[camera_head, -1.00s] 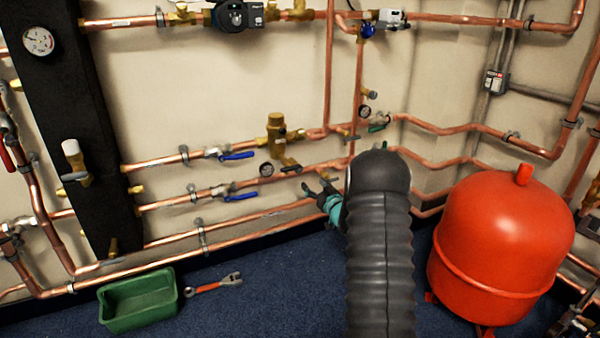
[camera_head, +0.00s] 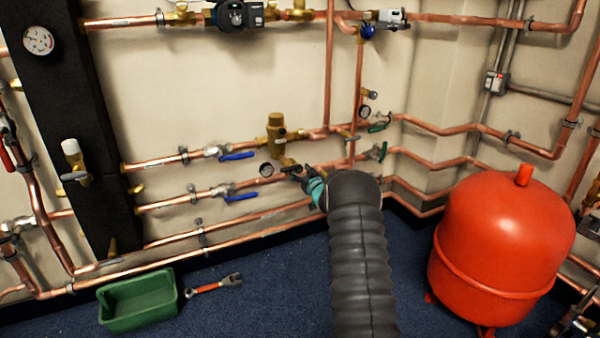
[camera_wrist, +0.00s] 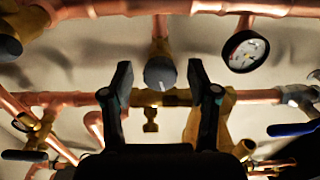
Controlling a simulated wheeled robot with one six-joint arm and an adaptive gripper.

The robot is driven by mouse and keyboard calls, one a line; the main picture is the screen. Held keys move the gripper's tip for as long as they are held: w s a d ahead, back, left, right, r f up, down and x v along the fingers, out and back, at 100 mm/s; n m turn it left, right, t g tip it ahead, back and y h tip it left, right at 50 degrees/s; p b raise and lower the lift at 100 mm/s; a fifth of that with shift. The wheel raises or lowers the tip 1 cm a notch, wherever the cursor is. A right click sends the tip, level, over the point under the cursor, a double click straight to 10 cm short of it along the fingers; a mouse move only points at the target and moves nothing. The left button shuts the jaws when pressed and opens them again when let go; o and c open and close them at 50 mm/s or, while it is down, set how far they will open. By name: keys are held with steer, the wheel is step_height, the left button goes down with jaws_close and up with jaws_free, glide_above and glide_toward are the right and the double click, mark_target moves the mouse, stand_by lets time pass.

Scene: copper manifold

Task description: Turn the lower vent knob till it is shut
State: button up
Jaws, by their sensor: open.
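A round dark grey knob with a pale mark (camera_wrist: 160,72) sits on a brass fitting in the wrist view. It appears to be the lower vent knob. My gripper (camera_wrist: 161,76) is open, with one finger on each side of the knob and visible gaps between. Contact cannot be told. In the head view my gripper (camera_head: 305,178) is at the pipes just below the brass valve (camera_head: 277,130). There the knob is small and hard to separate from the dark fingers.
A gauge (camera_wrist: 245,50) is close beside the fingers in the wrist view. Blue lever handles (camera_head: 238,156) lie left of my gripper. A red tank (camera_head: 505,245) stands right, a green tray (camera_head: 138,300) and a wrench (camera_head: 215,284) on the floor.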

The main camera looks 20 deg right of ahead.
jaws_close()
steer(key=shift+m+p, duration=0.35)
steer(key=shift+m, duration=1.15)
jaws_free()
steer(key=s, duration=1.2)
steer(key=shift+d, duration=0.2)
